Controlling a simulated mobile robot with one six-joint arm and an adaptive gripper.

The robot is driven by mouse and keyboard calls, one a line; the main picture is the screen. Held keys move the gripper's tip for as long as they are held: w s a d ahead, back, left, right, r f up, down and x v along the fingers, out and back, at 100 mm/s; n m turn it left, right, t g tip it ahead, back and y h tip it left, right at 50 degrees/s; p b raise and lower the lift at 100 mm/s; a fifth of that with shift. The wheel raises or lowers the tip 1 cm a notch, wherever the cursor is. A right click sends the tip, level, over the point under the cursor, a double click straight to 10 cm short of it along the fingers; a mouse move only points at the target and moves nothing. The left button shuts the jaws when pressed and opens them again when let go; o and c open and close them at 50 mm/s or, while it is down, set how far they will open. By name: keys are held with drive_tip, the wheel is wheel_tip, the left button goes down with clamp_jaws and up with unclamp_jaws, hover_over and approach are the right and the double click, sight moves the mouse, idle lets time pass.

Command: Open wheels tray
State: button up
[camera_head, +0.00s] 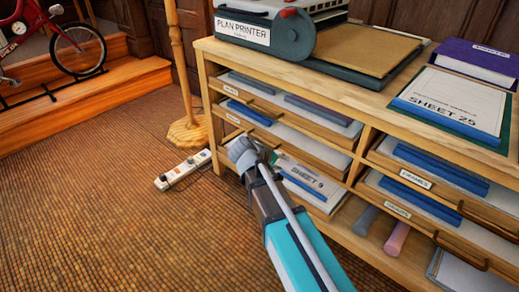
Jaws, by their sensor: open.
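A wooden cabinet holds shallow pull-out trays with small white labels. On its left side are an upper tray (284,120) and a lower tray (300,147), both holding papers and blue or grey rolls. Their labels are too small to read surely, so I cannot tell which is the wheels tray. Both look pushed in. My gripper (243,151) is in front of the cabinet's left side, close to the lower left tray's front. It is open, with nothing seen in it. My arm hides part of the lower left tray and the shelf below; contact with the tray is unclear.
A plan printer (268,28) and a Sheet 25 pad (452,98) are on the cabinet top. Right trays include one labelled frames (415,179). A power strip (183,169) and a wooden stand (188,132) are on the floor at left. The brown floor in front is clear.

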sight(259, 141)
drive_tip(key=w+a+r+n+t+h+b, duration=0.1)
drive_tip(key=a+n+t+b, duration=0.3)
drive_tip(key=a, duration=1.3)
drive_tip(key=shift+w+r+t+b, duration=0.25)
drive_tip(key=shift+w+t+b, duration=0.5)
drive_tip(key=shift+t, duration=0.45)
drive_tip(key=b+x, duration=0.1)
drive_tip(key=x, duration=0.5)
drive_tip(key=b+x, duration=0.1)
drive_tip(key=x, duration=0.6)
drive_tip(key=shift+w+d+r+b, duration=0.15)
drive_tip(key=shift+w+d+b, duration=0.1)
drive_tip(key=shift+b, duration=0.15)
clamp_jaws()
